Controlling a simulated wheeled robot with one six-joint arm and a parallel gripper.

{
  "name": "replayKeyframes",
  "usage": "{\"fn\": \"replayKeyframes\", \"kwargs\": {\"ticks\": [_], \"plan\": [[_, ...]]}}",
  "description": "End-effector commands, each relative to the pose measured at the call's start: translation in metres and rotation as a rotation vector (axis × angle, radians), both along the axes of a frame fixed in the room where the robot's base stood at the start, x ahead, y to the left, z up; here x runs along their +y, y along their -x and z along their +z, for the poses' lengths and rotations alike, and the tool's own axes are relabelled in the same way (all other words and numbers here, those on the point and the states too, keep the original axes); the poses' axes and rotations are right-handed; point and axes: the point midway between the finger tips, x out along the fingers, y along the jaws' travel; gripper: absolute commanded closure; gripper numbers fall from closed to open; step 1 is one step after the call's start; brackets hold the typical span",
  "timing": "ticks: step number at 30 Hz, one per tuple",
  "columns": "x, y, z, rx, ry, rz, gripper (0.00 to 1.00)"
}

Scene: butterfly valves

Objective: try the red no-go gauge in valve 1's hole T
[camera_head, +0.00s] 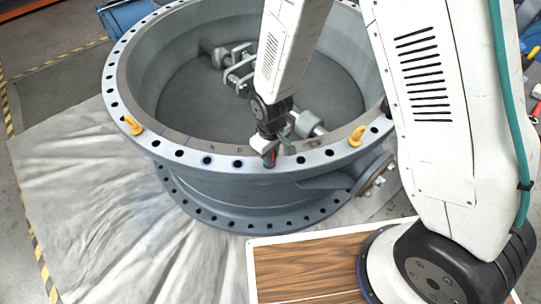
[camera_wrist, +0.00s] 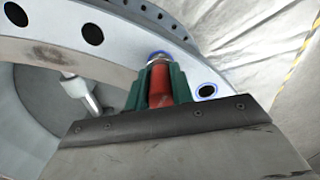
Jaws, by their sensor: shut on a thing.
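The large grey valve body (camera_head: 240,172) lies flat, its flange ring drilled with many bolt holes. My gripper (camera_head: 269,152) is over the front part of the flange. It is shut on the red gauge (camera_head: 269,160), whose red body also shows between green jaw pads in the wrist view (camera_wrist: 181,84). The gauge's tip is at a blue-ringed hole (camera_wrist: 160,56) in the flange; whether it is inside the hole I cannot tell. Another blue-ringed hole (camera_wrist: 207,91) is just beside it, empty.
The disc and shaft parts (camera_head: 305,124) are inside the bore. A grey sheet (camera_head: 90,200) covers the floor at left. Tools (camera_head: 535,90) lie at the right edge.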

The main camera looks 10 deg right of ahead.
Motion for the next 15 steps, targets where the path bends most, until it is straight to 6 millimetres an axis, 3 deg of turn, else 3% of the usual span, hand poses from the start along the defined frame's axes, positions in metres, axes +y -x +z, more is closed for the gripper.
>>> {"fn": "replayKeyframes", "kwargs": {"ticks": [15], "plan": [[0.001,-0.001,0.032,-0.003,-0.001,0.0,0.99]]}}
